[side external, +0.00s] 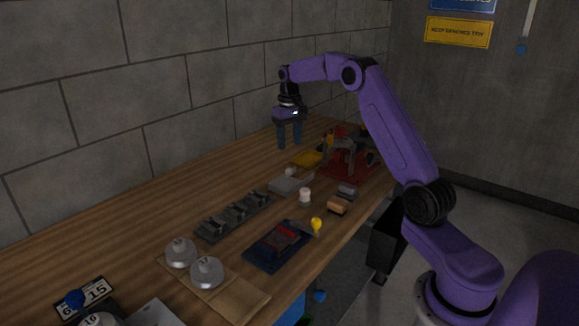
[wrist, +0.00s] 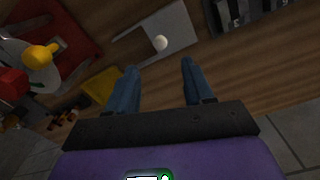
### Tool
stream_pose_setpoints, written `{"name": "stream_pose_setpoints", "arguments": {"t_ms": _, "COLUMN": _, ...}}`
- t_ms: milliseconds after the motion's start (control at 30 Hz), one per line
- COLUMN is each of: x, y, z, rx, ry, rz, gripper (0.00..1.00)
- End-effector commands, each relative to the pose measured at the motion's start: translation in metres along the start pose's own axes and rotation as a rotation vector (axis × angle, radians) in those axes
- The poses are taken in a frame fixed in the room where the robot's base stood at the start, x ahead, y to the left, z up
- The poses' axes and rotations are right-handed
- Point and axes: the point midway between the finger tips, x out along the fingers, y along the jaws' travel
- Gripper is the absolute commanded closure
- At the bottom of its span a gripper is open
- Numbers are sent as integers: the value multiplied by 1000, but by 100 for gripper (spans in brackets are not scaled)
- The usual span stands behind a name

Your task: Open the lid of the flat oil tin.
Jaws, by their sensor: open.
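A flat grey box with a pale round knob, which looks like the oil tin (side external: 287,187), lies on the wooden bench near its middle. It also shows in the wrist view (wrist: 181,28), beyond my fingertips, with the knob near its edge. Its lid looks flat and down, but the dark picture hides the seam. My gripper (side external: 290,142) points down over the far part of the bench, behind the tin and apart from it. Its two blue fingers are spread with nothing between them, as the wrist view (wrist: 158,68) shows.
A yellow flat item (side external: 307,158) lies between my gripper and a red mat (side external: 345,172) with a fixture.

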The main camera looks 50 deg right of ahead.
Motion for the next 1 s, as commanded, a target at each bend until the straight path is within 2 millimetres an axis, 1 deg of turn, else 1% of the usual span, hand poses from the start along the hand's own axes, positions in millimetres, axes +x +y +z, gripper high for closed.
{"name": "stream_pose_setpoints", "arguments": {"t_ms": 33, "x": 11, "y": 1, "z": 1, "rx": 1, "ry": -5, "rz": 0, "gripper": 48}}
{"name": "stream_pose_setpoints", "arguments": {"t_ms": 200, "x": 43, "y": 1, "z": 1, "rx": 2, "ry": -5, "rz": 0, "gripper": 48}}
{"name": "stream_pose_setpoints", "arguments": {"t_ms": 400, "x": 74, "y": 0, "z": 1, "rx": 1, "ry": -4, "rz": 0, "gripper": 48}}
{"name": "stream_pose_setpoints", "arguments": {"t_ms": 500, "x": 85, "y": 0, "z": 1, "rx": 1, "ry": -3, "rz": 0, "gripper": 48}}
{"name": "stream_pose_setpoints", "arguments": {"t_ms": 700, "x": 94, "y": 0, "z": 0, "rx": 0, "ry": 0, "rz": 0, "gripper": 48}}
{"name": "stream_pose_setpoints", "arguments": {"t_ms": 967, "x": 95, "y": 0, "z": 0, "rx": 0, "ry": 0, "rz": 0, "gripper": 48}}
{"name": "stream_pose_setpoints", "arguments": {"t_ms": 1000, "x": 95, "y": 0, "z": 0, "rx": 0, "ry": 0, "rz": 0, "gripper": 61}}
